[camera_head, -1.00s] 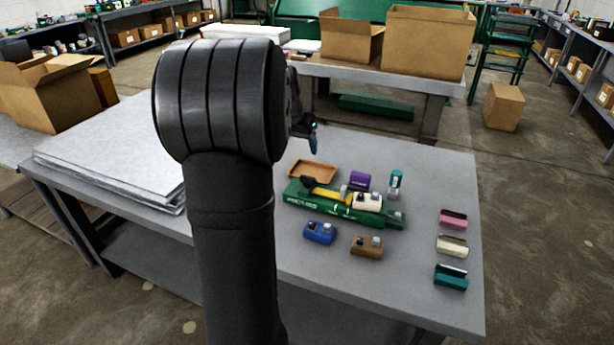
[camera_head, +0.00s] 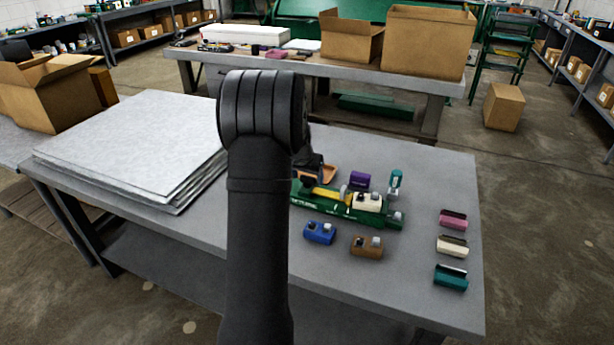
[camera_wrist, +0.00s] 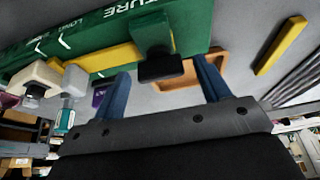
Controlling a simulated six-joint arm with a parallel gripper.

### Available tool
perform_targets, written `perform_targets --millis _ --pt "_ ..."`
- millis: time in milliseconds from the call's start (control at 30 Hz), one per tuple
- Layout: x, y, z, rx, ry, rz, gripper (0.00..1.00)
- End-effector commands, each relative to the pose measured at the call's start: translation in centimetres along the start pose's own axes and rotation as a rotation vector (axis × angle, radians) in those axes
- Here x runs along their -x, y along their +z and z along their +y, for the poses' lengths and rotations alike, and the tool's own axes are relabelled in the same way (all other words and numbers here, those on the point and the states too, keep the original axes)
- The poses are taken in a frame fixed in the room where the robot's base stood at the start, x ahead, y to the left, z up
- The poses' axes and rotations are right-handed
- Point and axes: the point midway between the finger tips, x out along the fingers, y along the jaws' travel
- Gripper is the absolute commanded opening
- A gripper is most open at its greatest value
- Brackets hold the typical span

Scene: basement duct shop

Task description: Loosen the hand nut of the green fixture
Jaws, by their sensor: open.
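The green fixture (camera_head: 352,210) lies on the grey table, with a yellow strip (camera_head: 325,194) along its top and a cream block (camera_head: 367,201) seated toward its right end. In the wrist view the fixture (camera_wrist: 110,38) crosses the upper left. A dark knob-like part (camera_wrist: 158,67) stands out from it on a green post; it looks like the hand nut. My gripper (camera_wrist: 163,76) is open, its two blue fingers apart on either side of that part in the picture; contact cannot be told. In the head view my arm hides the fixture's left end and most of the gripper.
A brown tray (camera_head: 322,173) lies behind the fixture, beside purple (camera_head: 359,180) and teal (camera_head: 396,181) pieces. Blue (camera_head: 319,233) and brown (camera_head: 367,246) blocks sit in front. Pink, cream and teal holders line the right. Stacked sheets (camera_head: 120,150) fill the left. A yellow bar (camera_wrist: 282,45) shows in the wrist view.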

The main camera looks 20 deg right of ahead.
Motion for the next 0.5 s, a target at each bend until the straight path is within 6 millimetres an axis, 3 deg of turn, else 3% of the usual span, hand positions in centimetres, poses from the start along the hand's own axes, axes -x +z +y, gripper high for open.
perform_targets --millis 267,500 --pt "-0.11 -0.02 -0.01 0.0 0.0 0.001 0.69" --pt "-0.1 -0.02 -0.01 0.0 0.0 0.0 0.24"
